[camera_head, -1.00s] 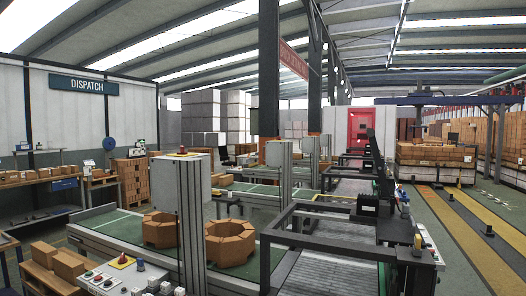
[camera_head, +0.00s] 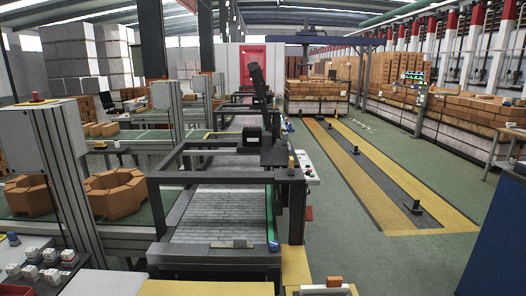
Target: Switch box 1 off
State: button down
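I cannot tell which thing is box 1; no label reading so is legible. At the lower left a panel carries several small white switch blocks (camera_head: 35,272). A grey cabinet (camera_head: 28,140) with a red and yellow button (camera_head: 37,98) on top stands above it on a grey column. A small light control panel (camera_head: 308,168) with buttons is fixed at the right side of the black machine frame. The state of these switches is too small to tell. My gripper is not in view.
A black machine frame (camera_head: 215,258) with a roller bed (camera_head: 215,205) fills the middle. Brown block rings (camera_head: 115,192) sit on the conveyor at left. Green floor (camera_head: 385,262) with yellow strips (camera_head: 440,214) is mostly open on the right, with small black posts. A blue surface (camera_head: 495,240) stands at the right edge.

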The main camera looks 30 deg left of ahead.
aim_at(35, 94)
jog(key=k+j, duration=0.1)
jog(key=j, duration=0.65)
jog(key=k+j, duration=0.1)
jog(key=j, duration=0.65)
jog(key=k+j, duration=0.1)
jog(key=j, duration=0.65)
jog(key=k+j, duration=0.1)
jog(key=j, duration=0.65)
jog(key=k+j, duration=0.1)
jog(key=j, duration=0.65)
jog(key=k+j, duration=0.1)
jog(key=j, duration=0.65)
jog(key=k+j, duration=0.1)
jog(key=j, duration=0.65)
jog(key=k+j, duration=0.1)
jog(key=j, duration=0.65)
